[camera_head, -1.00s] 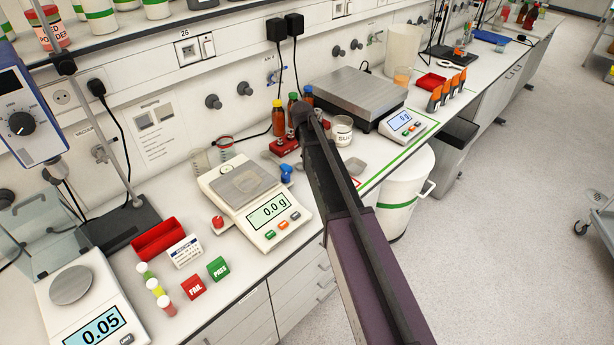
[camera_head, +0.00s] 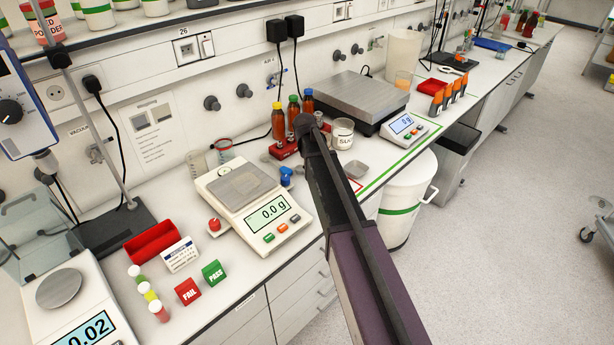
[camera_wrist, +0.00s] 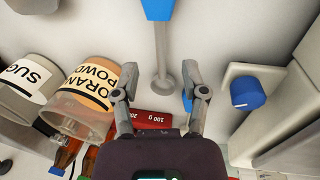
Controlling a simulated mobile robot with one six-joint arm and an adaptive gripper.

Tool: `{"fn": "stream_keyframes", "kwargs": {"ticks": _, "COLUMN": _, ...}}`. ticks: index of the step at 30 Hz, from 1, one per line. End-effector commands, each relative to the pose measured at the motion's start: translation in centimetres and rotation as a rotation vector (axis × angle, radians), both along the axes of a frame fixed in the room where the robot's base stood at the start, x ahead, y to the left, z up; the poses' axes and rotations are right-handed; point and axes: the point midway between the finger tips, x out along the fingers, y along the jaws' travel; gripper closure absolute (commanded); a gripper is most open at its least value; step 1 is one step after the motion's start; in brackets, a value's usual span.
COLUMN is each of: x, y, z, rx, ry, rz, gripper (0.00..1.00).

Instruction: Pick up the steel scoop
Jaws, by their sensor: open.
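The steel scoop (camera_wrist: 161,60) shows in the wrist view, with a blue handle at the top edge, a thin steel shaft and a small rounded steel end. My gripper (camera_wrist: 159,72) is open, one finger on each side of the scoop's steel end, with nothing held. I cannot tell how far the fingertips are above it.
Left of my gripper are an orange powder jar (camera_wrist: 88,96) and a sugar jar (camera_wrist: 25,88). A balance (camera_head: 245,212) stands left of my arm in the head view.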

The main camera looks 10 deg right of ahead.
Motion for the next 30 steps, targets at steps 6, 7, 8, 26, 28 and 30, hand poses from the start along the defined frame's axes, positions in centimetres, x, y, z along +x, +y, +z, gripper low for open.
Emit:
{"fn": "stream_keyframes", "kwargs": {"ticks": 6, "x": 0.0, "y": 0.0, "z": -0.2, "rx": 0.000, "ry": 0.000, "rz": 0.000, "gripper": 0.43}}
{"fn": "stream_keyframes", "kwargs": {"ticks": 7, "x": 0.0, "y": -0.1, "z": -0.3, "rx": 0.000, "ry": 0.000, "rz": 0.000, "gripper": 0.43}}
{"fn": "stream_keyframes", "kwargs": {"ticks": 8, "x": 0.0, "y": -0.1, "z": -0.4, "rx": 0.000, "ry": 0.000, "rz": 0.000, "gripper": 0.43}}
{"fn": "stream_keyframes", "kwargs": {"ticks": 26, "x": 0.2, "y": -0.8, "z": -4.6, "rx": 0.000, "ry": 0.000, "rz": 0.000, "gripper": 0.43}}
{"fn": "stream_keyframes", "kwargs": {"ticks": 28, "x": 0.2, "y": -0.8, "z": -4.9, "rx": 0.000, "ry": 0.000, "rz": 0.000, "gripper": 0.43}}
{"fn": "stream_keyframes", "kwargs": {"ticks": 30, "x": 0.2, "y": -0.9, "z": -5.1, "rx": 0.000, "ry": 0.000, "rz": 0.000, "gripper": 0.43}}
